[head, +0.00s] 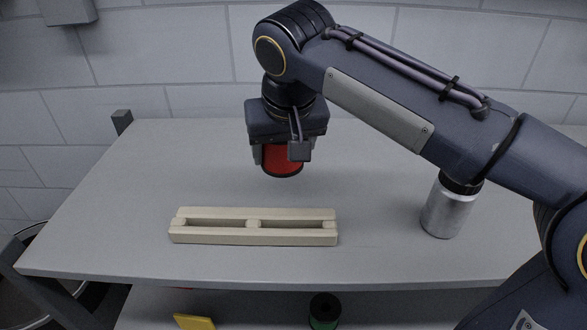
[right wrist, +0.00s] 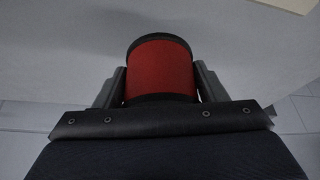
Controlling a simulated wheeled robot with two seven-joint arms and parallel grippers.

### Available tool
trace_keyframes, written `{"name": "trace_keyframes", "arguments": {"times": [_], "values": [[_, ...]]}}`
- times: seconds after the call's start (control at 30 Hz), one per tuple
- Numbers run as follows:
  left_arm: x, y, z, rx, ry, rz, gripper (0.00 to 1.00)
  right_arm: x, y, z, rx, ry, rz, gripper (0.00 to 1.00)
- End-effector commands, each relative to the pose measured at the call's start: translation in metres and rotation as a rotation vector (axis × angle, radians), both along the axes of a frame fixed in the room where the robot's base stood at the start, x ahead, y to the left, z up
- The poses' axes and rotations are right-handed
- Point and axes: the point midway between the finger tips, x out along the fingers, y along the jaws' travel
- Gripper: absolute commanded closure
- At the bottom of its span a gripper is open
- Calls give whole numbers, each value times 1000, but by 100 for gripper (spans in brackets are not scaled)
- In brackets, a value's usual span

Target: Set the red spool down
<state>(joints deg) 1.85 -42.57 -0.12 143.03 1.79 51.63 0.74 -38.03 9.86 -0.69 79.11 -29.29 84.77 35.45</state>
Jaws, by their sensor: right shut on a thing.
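The red spool (head: 282,161) has a red middle and black rims. It is in my right gripper (head: 280,155), which points down over the back middle of the grey table (head: 120,200). In the right wrist view the spool (right wrist: 160,68) sits between the two fingers of the right gripper (right wrist: 160,85), one on each side. In the head view the spool's lower rim shows below the gripper; I cannot tell whether it touches the table. My left gripper is not in view.
A beige slotted rack (head: 253,238) lies on the table in front of the spool. A silver canister with a black top (head: 446,212) stands at the right under my arm. A green spool (head: 324,312) and a yellow block (head: 194,322) are on a lower shelf. The table's left side is clear.

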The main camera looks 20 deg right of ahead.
Motion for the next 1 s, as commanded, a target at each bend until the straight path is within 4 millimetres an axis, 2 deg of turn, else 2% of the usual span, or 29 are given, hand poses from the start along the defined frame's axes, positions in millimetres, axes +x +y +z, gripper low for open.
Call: {"name": "trace_keyframes", "arguments": {"times": [0.1, 0.37, 0.53, 0.97, 1.0], "values": [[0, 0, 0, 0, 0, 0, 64, 8, -12, -17, 0, 0, -2, 62], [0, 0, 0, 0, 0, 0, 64, 18, -24, -36, 0, 1, -2, 62], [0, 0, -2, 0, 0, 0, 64, 18, -23, -61, 0, -1, 0, 62], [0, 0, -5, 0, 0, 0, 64, 18, -23, -69, 1, -2, -1, 62], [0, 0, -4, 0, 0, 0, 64, 18, -23, -69, 0, -2, -1, 33]]}}
